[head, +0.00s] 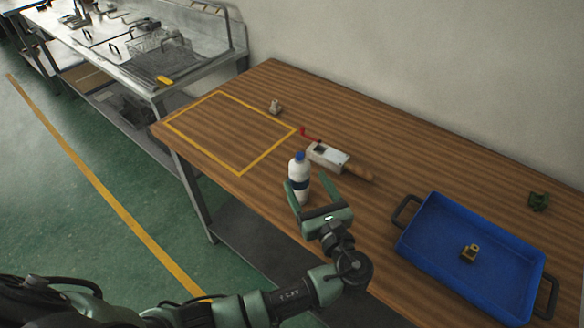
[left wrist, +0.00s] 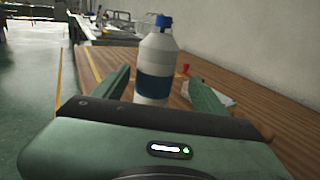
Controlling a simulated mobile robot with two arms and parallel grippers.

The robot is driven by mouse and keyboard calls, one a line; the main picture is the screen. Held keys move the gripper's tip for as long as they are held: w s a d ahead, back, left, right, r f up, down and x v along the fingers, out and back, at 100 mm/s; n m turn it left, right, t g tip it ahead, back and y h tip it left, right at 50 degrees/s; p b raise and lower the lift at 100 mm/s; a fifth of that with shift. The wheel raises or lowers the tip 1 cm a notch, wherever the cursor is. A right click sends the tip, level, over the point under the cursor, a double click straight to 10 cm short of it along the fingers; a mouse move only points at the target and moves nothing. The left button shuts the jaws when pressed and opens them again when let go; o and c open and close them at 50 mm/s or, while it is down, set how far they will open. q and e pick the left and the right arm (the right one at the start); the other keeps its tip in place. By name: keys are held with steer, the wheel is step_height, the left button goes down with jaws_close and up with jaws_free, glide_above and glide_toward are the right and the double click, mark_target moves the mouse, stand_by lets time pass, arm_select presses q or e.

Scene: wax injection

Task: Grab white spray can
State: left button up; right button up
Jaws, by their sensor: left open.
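A white spray can (head: 299,172) with a blue cap and a dark blue band stands upright on the wooden table. My left gripper (head: 309,192) is open just in front of it, with one finger on each side of the can's lower part. In the left wrist view the can (left wrist: 156,60) stands upright between the two spread fingers (left wrist: 160,90). I cannot tell whether either finger touches it. The can's base is partly hidden by the gripper in the left wrist view. My right gripper is not seen.
A white and grey tool with a wooden handle (head: 329,156) and a red part lies just behind the can. A yellow-outlined area (head: 220,131) lies left. A small green object (head: 538,202) is far right.

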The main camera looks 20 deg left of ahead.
mark_target(297, 170)
arm_select(q)
steer(key=shift+w+a+r, duration=0.15)
steer(key=shift+w+a, duration=0.1)
steer(key=shift+w, duration=0.05)
steer(key=shift+w+a+r+p, duration=0.25)
steer(key=shift+w+a+p, duration=0.25)
steer(key=shift+w+a, duration=0.1)
steer(key=p+x, duration=0.1)
steer(key=x, duration=0.1)
steer(key=shift+w+a, duration=0.1)
steer(key=shift+a, duration=0.3)
steer(key=shift+f+x, duration=0.2)
steer(key=shift+x, duration=0.65)
steer(key=c, duration=1.4)
jaws_close()
steer(key=shift+r, duration=0.15)
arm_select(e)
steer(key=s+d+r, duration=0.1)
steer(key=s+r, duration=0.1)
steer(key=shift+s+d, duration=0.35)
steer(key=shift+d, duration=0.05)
